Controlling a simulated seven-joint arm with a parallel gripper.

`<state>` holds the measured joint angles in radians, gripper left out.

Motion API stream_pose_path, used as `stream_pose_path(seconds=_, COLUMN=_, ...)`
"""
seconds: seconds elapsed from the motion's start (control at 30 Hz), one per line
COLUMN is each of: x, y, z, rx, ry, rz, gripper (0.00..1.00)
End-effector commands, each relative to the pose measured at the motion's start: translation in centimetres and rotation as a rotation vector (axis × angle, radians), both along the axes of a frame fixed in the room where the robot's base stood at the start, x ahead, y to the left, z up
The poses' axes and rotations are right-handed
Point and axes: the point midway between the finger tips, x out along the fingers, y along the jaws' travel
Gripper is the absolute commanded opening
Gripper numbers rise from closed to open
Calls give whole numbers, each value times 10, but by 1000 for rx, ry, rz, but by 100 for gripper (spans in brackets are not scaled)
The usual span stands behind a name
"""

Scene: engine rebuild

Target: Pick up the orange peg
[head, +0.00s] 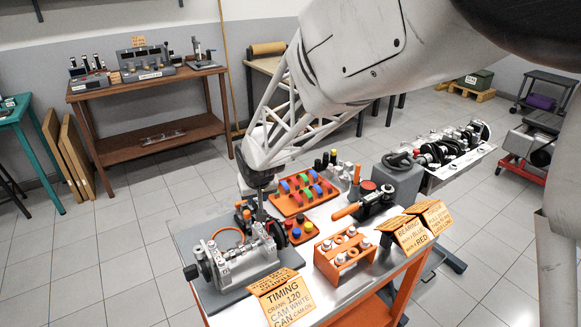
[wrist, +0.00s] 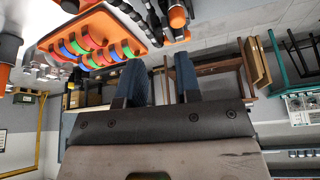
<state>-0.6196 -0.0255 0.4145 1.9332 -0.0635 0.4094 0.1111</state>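An upright orange peg (head: 357,173) stands on the table behind the red-topped grey part. Small orange-and-dark upright pieces (head: 246,215) stand close beside my gripper, on its left; I cannot tell which of these is the task's peg. My gripper (head: 261,212) is pointing down over the left half of the table, between the grey engine block and the orange trays. In the wrist view its two blue fingers (wrist: 158,75) are apart with nothing between them. Orange-ended dark pieces (wrist: 180,30) show above the fingers, outside the gap.
A grey engine block (head: 235,258) stands front left. An orange tray of coloured rings (head: 300,197) lies behind and right of the gripper. An orange rack (head: 343,255), an orange-handled tool (head: 346,210) and label signs (head: 278,297) crowd the table (head: 330,300).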

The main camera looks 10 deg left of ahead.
Motion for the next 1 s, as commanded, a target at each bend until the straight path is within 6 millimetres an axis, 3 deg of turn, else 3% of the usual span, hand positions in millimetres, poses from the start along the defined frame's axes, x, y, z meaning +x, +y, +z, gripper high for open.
stream_pose_path(seconds=0.1, x=1, y=20, z=-11, rx=4, ry=-5, rz=21, gripper=31)
stream_pose_path(seconds=0.2, x=1, y=27, z=-15, rx=6, ry=-6, rz=28, gripper=31)
stream_pose_path(seconds=0.63, x=2, y=29, z=-17, rx=6, ry=-7, rz=28, gripper=31)
stream_pose_path(seconds=1.0, x=10, y=34, z=-38, rx=6, ry=-7, rz=28, gripper=31)
